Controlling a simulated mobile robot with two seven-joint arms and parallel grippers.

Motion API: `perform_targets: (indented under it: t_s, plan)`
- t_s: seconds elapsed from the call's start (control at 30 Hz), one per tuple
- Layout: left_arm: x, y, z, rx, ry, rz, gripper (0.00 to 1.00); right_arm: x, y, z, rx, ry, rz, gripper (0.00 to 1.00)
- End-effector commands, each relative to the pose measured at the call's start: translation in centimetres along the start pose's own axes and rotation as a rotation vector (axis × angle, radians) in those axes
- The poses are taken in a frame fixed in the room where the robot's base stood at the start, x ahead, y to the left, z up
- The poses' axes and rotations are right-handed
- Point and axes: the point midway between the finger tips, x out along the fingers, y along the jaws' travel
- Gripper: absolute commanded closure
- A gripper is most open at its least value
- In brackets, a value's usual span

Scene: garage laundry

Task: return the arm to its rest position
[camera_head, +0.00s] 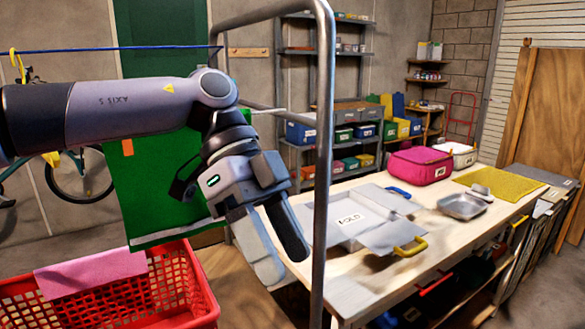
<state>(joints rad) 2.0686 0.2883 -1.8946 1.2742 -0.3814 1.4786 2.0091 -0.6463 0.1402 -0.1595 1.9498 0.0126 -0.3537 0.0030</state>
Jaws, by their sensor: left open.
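My left arm comes in from the left at about mid-height. My left gripper (275,240) hangs at its end, pointing down, open and with nothing between its two fingers. It is just left of a grey metal upright post and in front of the left end of the workbench in this view. My right gripper is out of the picture.
A grey tubular frame (325,120) stands close by the gripper. A red basket (190,290) with a pink cloth (92,270) is below left. A green cloth (150,180) hangs behind the arm. The wooden workbench (385,285) holds a grey folding board (340,228) and a pink case (420,165).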

Motion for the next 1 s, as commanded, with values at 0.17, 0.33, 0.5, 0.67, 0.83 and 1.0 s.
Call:
perform_targets:
  t_s: [0.17, 0.33, 0.5, 0.67, 0.83, 1.0]
  plan:
    - [6.3, -1.0, -2.5, 0.183, 0.269, 0.058, 0.48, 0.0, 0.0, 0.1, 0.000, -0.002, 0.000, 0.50]
    - [10.1, -1.3, -5.2, 0.311, 0.538, 0.042, 0.48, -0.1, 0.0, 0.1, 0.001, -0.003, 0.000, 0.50]
    - [12.0, -1.5, -7.6, 0.383, 0.807, -0.037, 0.48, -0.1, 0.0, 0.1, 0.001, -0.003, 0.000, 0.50]
    - [12.4, -2.1, -9.0, 0.397, 1.044, -0.164, 0.48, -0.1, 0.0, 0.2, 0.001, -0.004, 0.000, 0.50]
    - [11.8, -3.4, -8.9, 0.351, 1.257, -0.351, 0.48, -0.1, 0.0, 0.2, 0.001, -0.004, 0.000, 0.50]
    - [11.0, -5.2, -6.8, 0.242, 1.409, -0.575, 0.48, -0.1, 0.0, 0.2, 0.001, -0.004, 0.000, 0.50]
